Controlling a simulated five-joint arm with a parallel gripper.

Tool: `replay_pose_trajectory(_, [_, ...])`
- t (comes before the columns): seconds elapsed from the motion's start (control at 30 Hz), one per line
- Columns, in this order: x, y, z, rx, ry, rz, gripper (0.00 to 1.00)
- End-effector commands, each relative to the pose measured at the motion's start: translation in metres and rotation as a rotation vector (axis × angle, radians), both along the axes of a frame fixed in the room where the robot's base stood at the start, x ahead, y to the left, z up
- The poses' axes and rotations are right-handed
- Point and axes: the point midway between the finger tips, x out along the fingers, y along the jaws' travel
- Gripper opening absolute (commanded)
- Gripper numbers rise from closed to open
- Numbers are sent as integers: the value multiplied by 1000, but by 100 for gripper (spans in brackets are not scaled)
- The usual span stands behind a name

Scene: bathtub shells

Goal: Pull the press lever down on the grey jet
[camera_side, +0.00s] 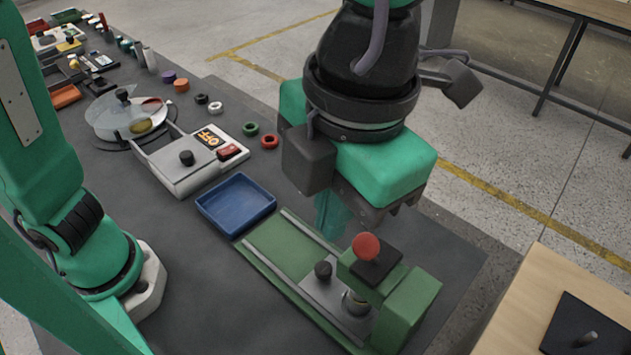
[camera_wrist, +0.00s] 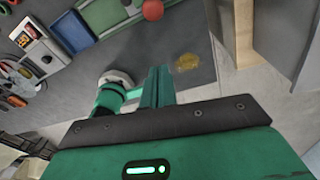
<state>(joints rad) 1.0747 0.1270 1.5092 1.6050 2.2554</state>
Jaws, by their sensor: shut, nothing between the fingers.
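A green press (camera_side: 408,300) stands at the front right of the dark table, with a green base and rails running back to the left. Its lever ends in a red knob (camera_side: 366,246), which stands up at the top; the knob also shows at the top edge of the wrist view (camera_wrist: 153,9). A small grey metal piece, apparently the jet (camera_side: 355,302), sits under the press head and is partly hidden. A plate with a black knob (camera_side: 323,270) lies beside it. My gripper (camera_side: 331,230) is shut and empty, above and behind the red knob, apart from it.
A blue tray (camera_side: 235,204) lies left of the press. Behind it are a box with an OFF display (camera_side: 190,163), a round dish (camera_side: 125,115) and several coloured rings. A wooden table (camera_side: 500,315) stands at the right.

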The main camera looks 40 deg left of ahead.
Motion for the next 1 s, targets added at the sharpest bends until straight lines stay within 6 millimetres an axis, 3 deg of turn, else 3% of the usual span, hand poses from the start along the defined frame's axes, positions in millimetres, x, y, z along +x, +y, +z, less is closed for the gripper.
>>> replay_pose_trajectory(0.37, [-1, 1, -15, 1, 0, 2, 0])
replay_pose_trajectory(1.0, [-8, 6, -93, 2, -1, 2, 0])
